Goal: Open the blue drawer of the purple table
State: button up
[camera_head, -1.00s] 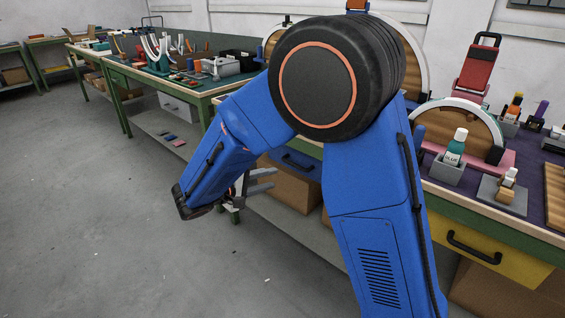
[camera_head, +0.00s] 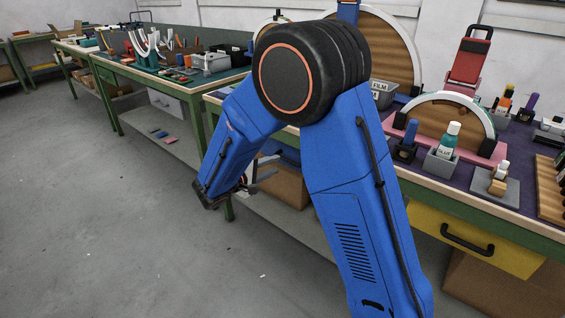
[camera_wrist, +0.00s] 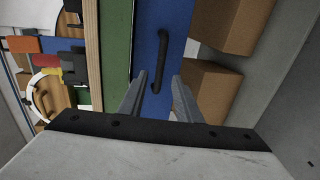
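The purple-topped table (camera_head: 419,172) stands at the right in the head view, with a green frame. Its blue drawer (camera_head: 288,156) shows partly behind my arm, and its front fills the upper middle of the wrist view (camera_wrist: 178,20). The drawer appears closed. Its black bar handle (camera_wrist: 162,62) is in the wrist view, with its lower end between my fingertips. My gripper (camera_wrist: 158,76) is open, its two grey fingers on either side of the handle's line; contact cannot be told. In the head view my gripper (camera_head: 268,168) is in front of the drawer, partly hidden by my arm.
A yellow drawer (camera_head: 470,240) with a black handle is at the right of the same table. Cardboard boxes (camera_head: 285,187) sit on the shelf below. Arches, bottles and tools crowd the tabletop. The floor (camera_head: 110,230) at the left is clear.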

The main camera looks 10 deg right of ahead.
aim_at(285, 160)
jog(key=shift+x, duration=3.05)
grip_shut()
